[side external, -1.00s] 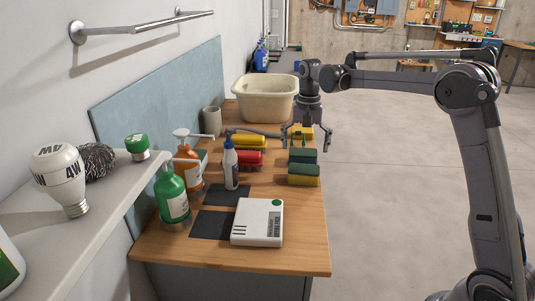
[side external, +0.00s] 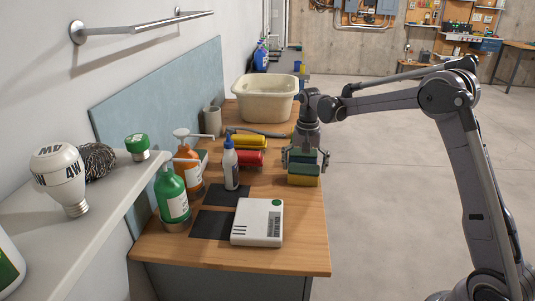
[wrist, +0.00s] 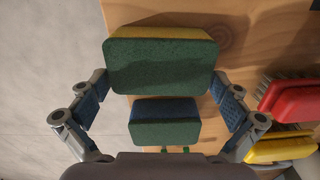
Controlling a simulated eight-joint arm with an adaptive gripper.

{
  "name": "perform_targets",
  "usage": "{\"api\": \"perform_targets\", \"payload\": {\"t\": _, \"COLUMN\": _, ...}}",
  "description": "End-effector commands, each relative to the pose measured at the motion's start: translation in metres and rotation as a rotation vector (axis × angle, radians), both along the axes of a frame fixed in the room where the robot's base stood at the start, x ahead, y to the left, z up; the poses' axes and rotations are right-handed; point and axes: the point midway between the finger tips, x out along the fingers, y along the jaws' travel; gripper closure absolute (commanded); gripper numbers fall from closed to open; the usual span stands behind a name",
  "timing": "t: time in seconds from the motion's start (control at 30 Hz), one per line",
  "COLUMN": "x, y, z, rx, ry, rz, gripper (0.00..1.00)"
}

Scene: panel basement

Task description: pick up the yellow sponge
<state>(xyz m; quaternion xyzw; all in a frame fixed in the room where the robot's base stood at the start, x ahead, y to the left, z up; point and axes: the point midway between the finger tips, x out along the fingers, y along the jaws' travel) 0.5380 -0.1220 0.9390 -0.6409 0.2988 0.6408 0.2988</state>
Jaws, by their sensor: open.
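A yellow sponge with a green top (side external: 304,180) stands on the bench near its right edge. In the wrist view its large green face (wrist: 160,68) fills the upper middle, with a yellow strip along its top edge. A blue sponge with a green face (wrist: 165,125) sits just behind it and is partly hidden by my gripper in the side view. My gripper (side external: 305,160) points down, open and empty. Its fingers (wrist: 160,82) are spread either side of the sponges in the wrist view. I cannot tell whether they touch.
A red brush (side external: 250,159) and a yellow one (side external: 250,142) lie left of the sponges. A white glue bottle (side external: 231,172), green bottle (side external: 172,197) and white box (side external: 258,222) stand nearer. A cream basin (side external: 265,100) is at the back. Open floor lies right.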

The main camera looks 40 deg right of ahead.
Motion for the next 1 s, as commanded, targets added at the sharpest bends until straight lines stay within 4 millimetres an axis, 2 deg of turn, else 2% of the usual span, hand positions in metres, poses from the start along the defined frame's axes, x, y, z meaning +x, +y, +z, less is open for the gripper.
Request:
{"api": "perform_targets", "payload": {"t": 0.03, "x": 0.0, "y": 0.0, "z": 0.0, "rx": 0.0, "ry": 0.0, "rz": 0.0, "gripper": 0.09}}
{"api": "perform_targets", "payload": {"t": 0.1, "x": 0.0, "y": 0.0, "z": 0.0, "rx": 0.0, "ry": 0.0, "rz": 0.0, "gripper": 0.2}}
{"api": "perform_targets", "payload": {"t": 0.13, "x": 0.0, "y": 0.0, "z": 0.0, "rx": 0.0, "ry": 0.0, "rz": 0.0, "gripper": 0.23}}
{"api": "perform_targets", "payload": {"t": 0.63, "x": 0.0, "y": 0.0, "z": 0.006, "rx": 0.0, "ry": 0.0, "rz": 0.0, "gripper": 0.23}}
{"api": "perform_targets", "payload": {"t": 0.77, "x": 0.0, "y": 0.0, "z": 0.018, "rx": 0.0, "ry": 0.0, "rz": 0.0, "gripper": 0.23}}
{"api": "perform_targets", "payload": {"t": 0.9, "x": 0.0, "y": 0.0, "z": 0.043, "rx": 0.0, "ry": 0.0, "rz": 0.0, "gripper": 0.23}}
{"api": "perform_targets", "payload": {"t": 1.0, "x": -0.018, "y": -0.018, "z": 0.056, "rx": 0.0, "ry": 0.0, "rz": -0.005, "gripper": 0.23}}
